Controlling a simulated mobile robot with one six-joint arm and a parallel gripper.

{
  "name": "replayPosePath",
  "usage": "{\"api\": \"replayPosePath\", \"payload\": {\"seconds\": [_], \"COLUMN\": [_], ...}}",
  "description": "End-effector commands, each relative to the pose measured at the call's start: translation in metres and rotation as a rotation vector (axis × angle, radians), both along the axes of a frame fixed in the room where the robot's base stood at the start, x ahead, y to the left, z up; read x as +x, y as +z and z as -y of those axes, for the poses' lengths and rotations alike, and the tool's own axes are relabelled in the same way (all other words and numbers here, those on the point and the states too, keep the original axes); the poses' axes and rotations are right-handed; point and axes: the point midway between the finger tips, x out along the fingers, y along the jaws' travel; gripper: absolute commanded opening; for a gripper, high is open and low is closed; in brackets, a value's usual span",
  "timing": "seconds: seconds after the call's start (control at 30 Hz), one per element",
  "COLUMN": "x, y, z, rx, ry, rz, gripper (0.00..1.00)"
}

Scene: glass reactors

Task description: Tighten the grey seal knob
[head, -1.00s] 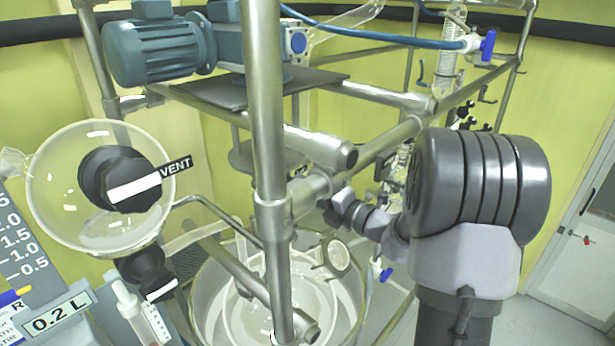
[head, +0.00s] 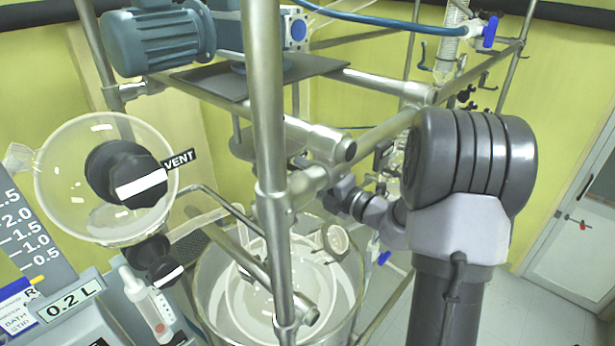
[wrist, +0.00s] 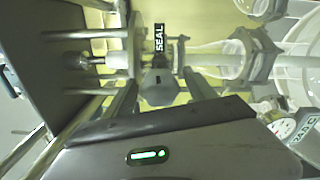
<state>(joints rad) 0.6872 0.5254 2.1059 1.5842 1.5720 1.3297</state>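The grey seal knob (wrist: 157,88) is near the centre of the wrist view, just under a black SEAL label (wrist: 158,38) on the stirrer shaft assembly. My gripper (wrist: 161,76) reaches up from the bottom of that view, with one dark finger on each side of the knob. The fingers are apart, and a gap shows between each finger and the knob; contact is not visible. In the head view my arm reaches in behind the metal frame. The fingertips and the seal knob cannot be made out there.
Steel frame tubes (head: 268,130) stand close to my arm. A blue motor (head: 158,40) sits on a dark plate (head: 250,82) above a glass vessel (head: 352,290). A black VENT knob (head: 128,172) and a 0.2 L gauge (head: 70,303) are at left. Open floor shows at right.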

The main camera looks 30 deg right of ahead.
Motion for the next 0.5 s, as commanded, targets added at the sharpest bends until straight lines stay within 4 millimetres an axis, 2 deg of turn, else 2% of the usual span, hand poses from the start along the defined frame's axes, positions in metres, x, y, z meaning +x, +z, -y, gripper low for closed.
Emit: {"api": "replayPosePath", "payload": {"seconds": [0.33, 0.43, 0.5], "x": [-0.004, -0.019, -0.035], "y": [0.000, -0.002, -0.003], "z": [0.002, 0.008, 0.014], "rx": [-0.001, -0.001, -0.001], "ry": [-0.001, -0.003, -0.005], "rz": [0.001, 0.000, 0.000], "gripper": [0.65, 0.65, 0.65]}}
